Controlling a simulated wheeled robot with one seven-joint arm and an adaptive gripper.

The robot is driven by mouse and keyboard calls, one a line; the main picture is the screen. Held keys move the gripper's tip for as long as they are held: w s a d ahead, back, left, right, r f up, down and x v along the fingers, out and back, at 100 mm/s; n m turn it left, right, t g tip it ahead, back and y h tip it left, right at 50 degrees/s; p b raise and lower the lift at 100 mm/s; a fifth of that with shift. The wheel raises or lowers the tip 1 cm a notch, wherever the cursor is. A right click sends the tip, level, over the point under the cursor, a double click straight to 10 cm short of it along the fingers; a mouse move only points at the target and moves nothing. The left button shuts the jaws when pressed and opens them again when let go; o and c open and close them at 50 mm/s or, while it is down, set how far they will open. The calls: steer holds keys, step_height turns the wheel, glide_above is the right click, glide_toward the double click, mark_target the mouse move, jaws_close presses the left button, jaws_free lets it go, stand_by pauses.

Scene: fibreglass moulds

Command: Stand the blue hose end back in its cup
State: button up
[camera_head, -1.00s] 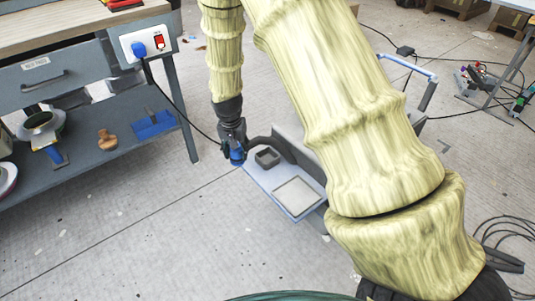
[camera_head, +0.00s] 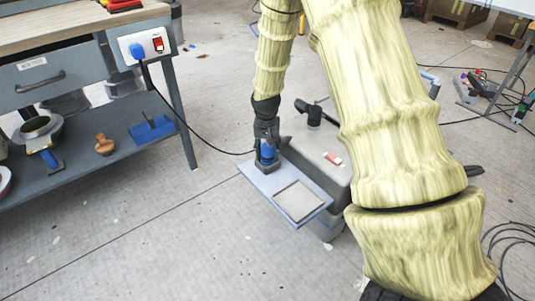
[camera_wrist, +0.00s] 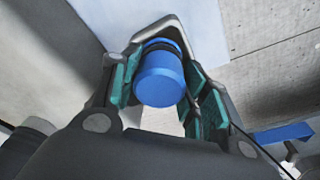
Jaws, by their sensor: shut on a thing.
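My gripper (camera_head: 267,142) is shut on the blue hose end (camera_head: 266,153), which hangs below the dark wrist. In the wrist view the blue hose end (camera_wrist: 160,78) sits between the two green-padded fingers (camera_wrist: 162,88), its round blue face toward the camera. The grey cup (camera_head: 267,168) stands on the left end of the pale blue tray, directly beneath the hose end. My fingers hide part of the contact, so I cannot tell how far the end is inside.
A black cable (camera_head: 185,118) runs from the bench socket (camera_head: 146,45) toward my gripper. The workbench (camera_head: 110,165) is left; open floor lies in front.

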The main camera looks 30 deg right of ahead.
steer(key=shift+f, duration=0.75)
steer(key=shift+r, duration=0.1)
steer(key=o, duration=1)
steer(key=r+p, duration=0.1)
steer(key=r, duration=0.3)
steer(key=s+r+p, duration=0.1)
steer(key=r, duration=0.3)
steer(key=a+r+p, duration=0.1)
steer(key=r+p, duration=0.1)
steer(key=r, duration=0.2)
steer(key=shift+s+a, duration=0.1)
steer(key=shift+s, duration=0.05)
